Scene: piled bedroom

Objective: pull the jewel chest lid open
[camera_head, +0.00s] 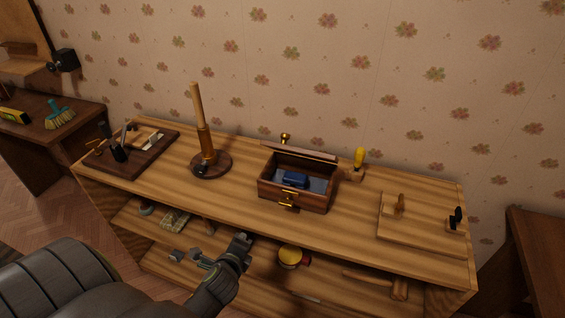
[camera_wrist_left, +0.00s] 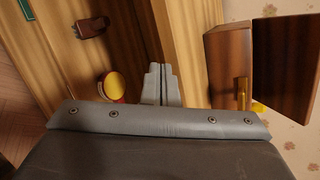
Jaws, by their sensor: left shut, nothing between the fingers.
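The jewel chest (camera_head: 283,200) is a dark wooden box with brass fittings on its front, standing on top of the wooden shelf unit. Its lid (camera_head: 300,151) is raised at the back, and a dark blue object (camera_head: 296,180) shows inside. In the left wrist view the chest (camera_wrist_left: 224,62) is on the right, with the lid (camera_wrist_left: 287,60) swung away from it. My left gripper (camera_head: 240,242) is in front of the unit, lower left of the chest and apart from it. Its fingers (camera_wrist_left: 160,84) are together and empty. My right gripper is not in view.
A candlestick (camera_head: 204,140) stands left of the chest, beside a dark board (camera_head: 150,150) with tools. A yellow-handled tool (camera_head: 359,158) is close right of the chest. A wooden board (camera_head: 420,228) lies farther right. A yellow-topped item (camera_head: 290,256) sits on the lower shelf.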

